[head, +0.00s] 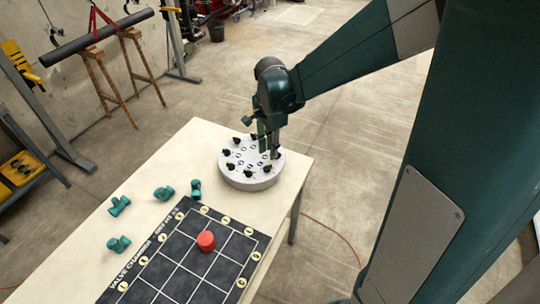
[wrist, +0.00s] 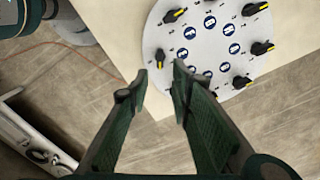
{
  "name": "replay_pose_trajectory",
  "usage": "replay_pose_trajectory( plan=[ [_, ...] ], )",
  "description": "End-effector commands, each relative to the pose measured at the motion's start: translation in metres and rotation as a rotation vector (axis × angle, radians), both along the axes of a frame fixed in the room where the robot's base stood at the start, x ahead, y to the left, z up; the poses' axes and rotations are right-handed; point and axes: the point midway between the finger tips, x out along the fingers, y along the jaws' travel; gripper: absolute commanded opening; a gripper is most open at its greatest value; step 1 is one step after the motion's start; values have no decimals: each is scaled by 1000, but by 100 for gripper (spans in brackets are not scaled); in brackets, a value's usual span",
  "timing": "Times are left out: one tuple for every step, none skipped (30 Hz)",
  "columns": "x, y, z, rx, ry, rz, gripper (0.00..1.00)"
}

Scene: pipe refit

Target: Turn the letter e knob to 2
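A round light-grey knob panel (head: 238,178) stands on the pale table and carries several black knobs with yellow pointer marks around its edge, plus blue round labels nearer its middle. In the wrist view the panel (wrist: 172,40) fills the upper middle; the letters and numbers are too small to read, so I cannot tell which knob is e. My gripper (head: 268,148) is over the far right part of the panel. In the wrist view my gripper (wrist: 160,70) is open and empty, its fingertips apart just below a small black knob (wrist: 160,56).
Several green pipe fittings (head: 118,206) lie on the table (head: 160,150) at the left. A black gridded mat (head: 165,280) with a red cylinder (head: 206,240) lies in front of the panel. The table's far right edge is close behind the panel.

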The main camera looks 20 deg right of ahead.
Motion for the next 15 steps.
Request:
replay_pose_trajectory(
  plan=[
    [-1, 0, 7, 0, 0, 0, 22],
    [0, 0, 11, 0, 0, 0, 22],
    [-1, 0, 16, 0, 0, 0, 22],
    [-1, 0, 20, 0, 0, 0, 22],
    [-1, 0, 24, 0, 0, 0, 22],
    [0, 0, 28, 0, 0, 0, 22],
    [0, 0, 31, 0, 0, 0, 22],
    [-1, 0, 34, 0, 0, 0, 22],
    [-1, 0, 37, 0, 0, 0, 22],
    [-1, 0, 40, 0, 0, 0, 22],
    [0, 0, 42, 0, 0, 0, 22],
    [0, 0, 44, 0, 0, 0, 22],
    [0, 0, 45, 0, 0, 0, 22],
    [0, 0, 46, 0, 0, 0, 22],
    [0, 0, 47, 0, 0, 0, 22]
  ],
)
